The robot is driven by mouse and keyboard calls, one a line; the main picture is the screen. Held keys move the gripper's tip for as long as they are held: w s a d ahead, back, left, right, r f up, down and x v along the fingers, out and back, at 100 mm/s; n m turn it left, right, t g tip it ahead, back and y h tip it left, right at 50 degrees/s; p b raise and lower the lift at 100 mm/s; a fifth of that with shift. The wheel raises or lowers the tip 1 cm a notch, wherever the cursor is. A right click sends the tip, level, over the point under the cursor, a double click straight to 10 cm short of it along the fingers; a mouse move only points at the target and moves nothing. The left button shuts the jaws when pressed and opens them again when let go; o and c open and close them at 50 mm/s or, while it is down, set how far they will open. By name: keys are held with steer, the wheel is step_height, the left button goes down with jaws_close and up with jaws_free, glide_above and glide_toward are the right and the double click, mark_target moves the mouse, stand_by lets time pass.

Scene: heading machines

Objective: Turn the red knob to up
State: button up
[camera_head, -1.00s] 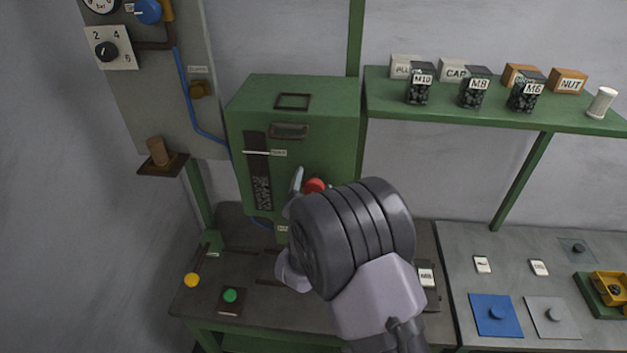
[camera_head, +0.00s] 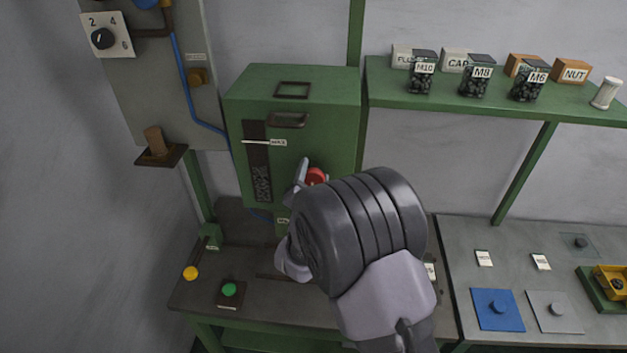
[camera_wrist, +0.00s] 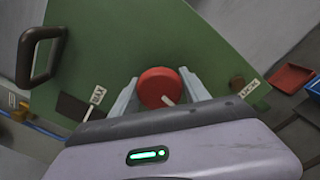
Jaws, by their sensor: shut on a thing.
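The red knob (camera_head: 317,176) is on the front of the green machine box (camera_head: 330,110), low on its right side. In the wrist view the round red knob (camera_wrist: 160,87) sits between the two grey fingers of my gripper (camera_wrist: 159,97), one on each side. A white pointer mark on the knob points to the lower right in that view. My gripper (camera_head: 312,174) is shut on the knob. In the head view my wrist and arm hide the lower part of the box and the far finger.
A dark handle (camera_wrist: 40,56) projects from the box. A shelf (camera_head: 470,104) with jars and labelled boxes is at right. A yellow button (camera_head: 190,273) and green button (camera_head: 229,289) are on the bench at left. A valve panel (camera_head: 130,90) hangs upper left.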

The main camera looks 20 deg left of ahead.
steer(key=m+b, duration=0.1)
steer(key=b, duration=0.1)
steer(key=m+b, duration=0.2)
steer(key=b, duration=0.1)
steer(key=shift+f+b, duration=0.35)
steer(key=m+b, duration=0.6)
steer(key=b, duration=0.1)
steer(key=shift+r, duration=0.1)
steer(key=m+b, duration=0.4)
steer(key=b, duration=0.1)
steer(key=shift+m, duration=0.3)
steer(key=m+b, duration=0.4)
steer(key=shift+r, duration=0.1)
steer(key=m+b, duration=0.3)
steer(key=m, duration=0.2)
steer(key=m+b, duration=0.2)
steer(key=m, duration=0.1)
steer(key=shift+m, duration=0.3)
steer(key=m+b, duration=0.2)
steer(key=m, duration=0.2)
steer(key=shift+b, duration=0.3)
steer(key=shift+r+m+b, duration=0.1)
steer(key=shift+m+b, duration=0.75)
steer(key=shift+m, duration=1.15)
